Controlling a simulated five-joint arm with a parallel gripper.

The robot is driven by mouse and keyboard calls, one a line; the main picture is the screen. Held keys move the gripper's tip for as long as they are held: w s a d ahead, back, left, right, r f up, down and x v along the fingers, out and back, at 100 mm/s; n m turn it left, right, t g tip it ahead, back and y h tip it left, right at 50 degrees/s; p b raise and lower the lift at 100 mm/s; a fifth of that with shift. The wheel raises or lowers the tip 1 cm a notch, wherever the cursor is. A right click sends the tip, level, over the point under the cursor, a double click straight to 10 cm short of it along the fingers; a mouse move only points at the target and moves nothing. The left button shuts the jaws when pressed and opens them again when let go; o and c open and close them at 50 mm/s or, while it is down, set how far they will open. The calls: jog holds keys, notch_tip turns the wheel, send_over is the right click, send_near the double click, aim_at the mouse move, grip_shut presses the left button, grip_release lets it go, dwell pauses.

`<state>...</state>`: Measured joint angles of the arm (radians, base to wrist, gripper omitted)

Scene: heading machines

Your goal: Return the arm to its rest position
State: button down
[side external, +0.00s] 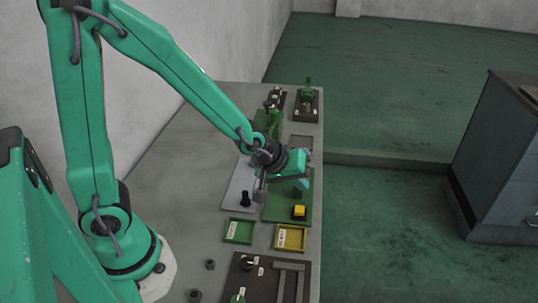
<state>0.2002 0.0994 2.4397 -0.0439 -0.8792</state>
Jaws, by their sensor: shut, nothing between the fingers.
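My green arm reaches out from the left over the grey bench (160,165). My gripper (302,186) is shut with nothing held, above the green board (275,210) near the bench's right edge. It points down and to the right. My wrist and gripper hide part of the boards beneath them. I cannot tell the exact height of the fingertips above the board.
A yellow block (299,211) sits on the green board. A grey board (237,190) with a black knob (245,199) lies beside it. A green tray (238,231) and a yellow tray (290,238) lie nearer. Dark fixtures (307,105) stand at the far end. The bench's left side is mostly clear.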

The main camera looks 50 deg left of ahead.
dwell(0.3)
jog(key=s+a+r+m, duration=0.4)
jog(key=s+r, duration=0.3)
jog(key=s, duration=0.1)
jog(key=s+a+r+m+g+y, duration=0.1)
jog(key=s+a+r+m, duration=0.2)
jog(key=s+r, duration=0.4)
jog(key=shift+s+a+r+m+g+y, duration=0.3)
jog(key=shift+s+a+r+m, duration=0.15)
jog(key=shift+s, duration=0.45)
